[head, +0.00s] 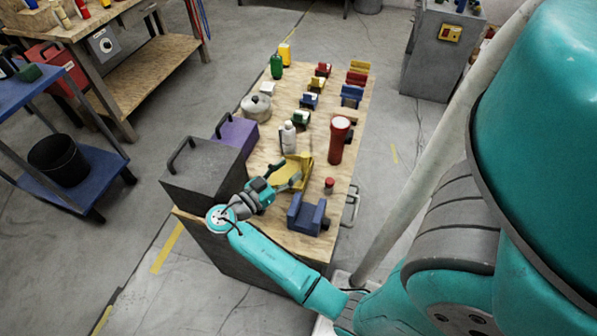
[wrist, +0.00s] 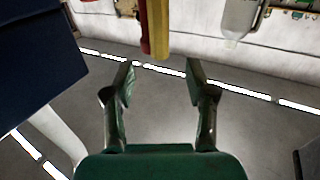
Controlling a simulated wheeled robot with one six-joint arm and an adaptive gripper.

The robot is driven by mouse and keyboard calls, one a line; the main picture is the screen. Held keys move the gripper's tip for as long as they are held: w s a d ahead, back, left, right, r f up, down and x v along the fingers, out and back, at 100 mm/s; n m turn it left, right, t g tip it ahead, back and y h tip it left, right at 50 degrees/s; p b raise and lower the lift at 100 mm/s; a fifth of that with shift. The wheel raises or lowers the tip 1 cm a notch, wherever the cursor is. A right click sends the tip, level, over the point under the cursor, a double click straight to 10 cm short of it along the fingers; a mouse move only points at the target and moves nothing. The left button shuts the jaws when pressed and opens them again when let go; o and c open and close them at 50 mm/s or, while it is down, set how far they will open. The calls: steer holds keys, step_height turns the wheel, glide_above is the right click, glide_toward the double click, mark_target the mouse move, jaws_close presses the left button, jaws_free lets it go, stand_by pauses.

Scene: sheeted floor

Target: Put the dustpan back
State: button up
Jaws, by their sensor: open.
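A yellow, scoop-like object (head: 303,165), which looks like the dustpan, is on the wooden bench top near its front. My gripper (head: 294,181) is right beside it in the head view, and its outline partly overlaps it. In the wrist view my gripper (wrist: 160,80) has its two fingers spread with nothing between the tips. A yellow and red strip (wrist: 155,28) stands just beyond the gap between the fingers. I cannot tell whether it is part of the dustpan, nor whether the fingers touch anything.
A blue bracket-like block (head: 306,215) is at the front right, a tall red cylinder (head: 338,140) behind it. A white bottle (head: 288,138) stands behind the yellow object. A dark grey box (head: 203,178) and a purple box (head: 236,135) line the left side.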

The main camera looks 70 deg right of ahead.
mark_target(302, 160)
steer(key=shift+x, duration=3.7)
steer(key=shift+f, duration=0.1)
jaws_close()
